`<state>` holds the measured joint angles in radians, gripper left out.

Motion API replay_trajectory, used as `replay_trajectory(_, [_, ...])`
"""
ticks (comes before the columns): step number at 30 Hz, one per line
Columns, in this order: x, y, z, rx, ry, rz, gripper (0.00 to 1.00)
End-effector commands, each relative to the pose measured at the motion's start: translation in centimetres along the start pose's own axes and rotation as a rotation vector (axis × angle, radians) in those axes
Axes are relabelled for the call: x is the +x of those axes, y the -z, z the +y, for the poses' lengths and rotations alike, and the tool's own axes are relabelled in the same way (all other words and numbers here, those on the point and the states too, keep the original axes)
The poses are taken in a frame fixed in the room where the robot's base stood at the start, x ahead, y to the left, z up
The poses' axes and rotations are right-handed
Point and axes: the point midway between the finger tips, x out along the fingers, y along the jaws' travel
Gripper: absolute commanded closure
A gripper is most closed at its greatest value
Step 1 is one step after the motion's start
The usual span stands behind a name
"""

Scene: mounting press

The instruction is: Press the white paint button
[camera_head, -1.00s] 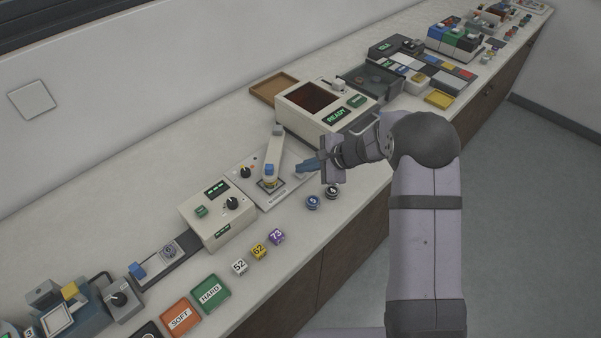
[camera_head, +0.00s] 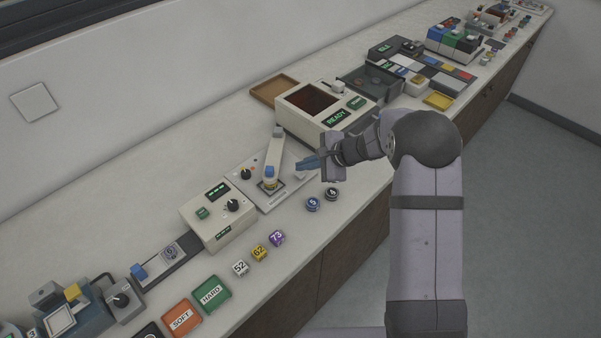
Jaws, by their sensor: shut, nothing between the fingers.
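My gripper (camera_head: 298,166) is shut and empty. Its blue fingertips are over the right part of a light panel (camera_head: 262,200) on the counter. A small whitish piece (camera_head: 300,175) shows just below the fingertips; I cannot tell whether it is a button or whether they touch it. The panel carries a dark knob (camera_head: 246,174) with small coloured dots around it and a pale lever arm (camera_head: 274,157) with a blue part (camera_head: 269,171) at its near end. I cannot clearly make out a button marked as white paint.
A cream machine with a READY display (camera_head: 336,117) stands behind the panel. A cream control box (camera_head: 217,214) stands to its left. Two round dark pieces (camera_head: 331,193) and numbered cubes (camera_head: 259,253) lie near the front edge. Blue, green and dark blocks (camera_head: 455,40) stand far right.

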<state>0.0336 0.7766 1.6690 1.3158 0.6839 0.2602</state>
Motion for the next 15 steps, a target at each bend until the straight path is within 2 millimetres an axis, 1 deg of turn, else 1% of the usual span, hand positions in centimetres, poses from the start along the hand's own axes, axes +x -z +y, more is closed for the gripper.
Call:
replay_trajectory(8, [-0.03, -0.04, -0.03, 0.0, 0.0, 0.0, 1.0])
replay_trajectory(15, [-0.96, -0.71, -0.74, -0.001, 0.001, 0.0, 1.0])
